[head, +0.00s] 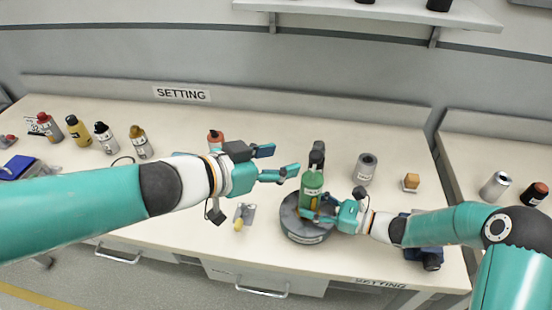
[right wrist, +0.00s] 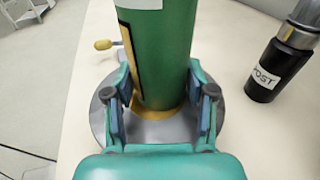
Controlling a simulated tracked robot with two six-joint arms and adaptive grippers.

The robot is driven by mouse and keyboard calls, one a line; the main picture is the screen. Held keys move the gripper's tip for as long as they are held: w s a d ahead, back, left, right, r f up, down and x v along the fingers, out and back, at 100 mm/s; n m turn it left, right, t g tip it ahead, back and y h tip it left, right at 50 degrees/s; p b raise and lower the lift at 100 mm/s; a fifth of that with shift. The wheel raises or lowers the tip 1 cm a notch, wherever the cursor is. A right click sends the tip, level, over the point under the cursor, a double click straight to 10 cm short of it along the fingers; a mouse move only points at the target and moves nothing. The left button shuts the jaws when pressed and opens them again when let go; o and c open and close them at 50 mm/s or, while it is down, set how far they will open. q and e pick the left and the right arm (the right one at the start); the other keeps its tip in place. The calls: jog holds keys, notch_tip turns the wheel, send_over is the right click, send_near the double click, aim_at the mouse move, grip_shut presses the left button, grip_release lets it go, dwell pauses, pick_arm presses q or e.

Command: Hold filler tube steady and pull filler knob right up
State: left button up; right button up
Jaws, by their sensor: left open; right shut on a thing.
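The green filler tube (head: 312,186) stands upright on a round dark grey base (head: 290,222). The dark filler knob (head: 317,154) is at its top. My right gripper (head: 322,214) is shut on the lower part of the tube. The right wrist view shows a finger on each side of the tube (right wrist: 160,55), just above the base (right wrist: 98,125); the knob is out of that view. My left gripper (head: 279,163) is open and empty, left of the knob and apart from it, its fingers pointing right.
A grey cylinder (head: 365,168) and an orange-brown block (head: 411,182) stand right of the tube. A small part with a yellow end (head: 242,217) lies left of the base. Several bottles stand at the far left. A black cylinder labelled POST (right wrist: 267,75) shows in the right wrist view.

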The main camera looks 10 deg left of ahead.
jog(key=o, duration=0.9)
jog(key=shift+o, duration=0.2)
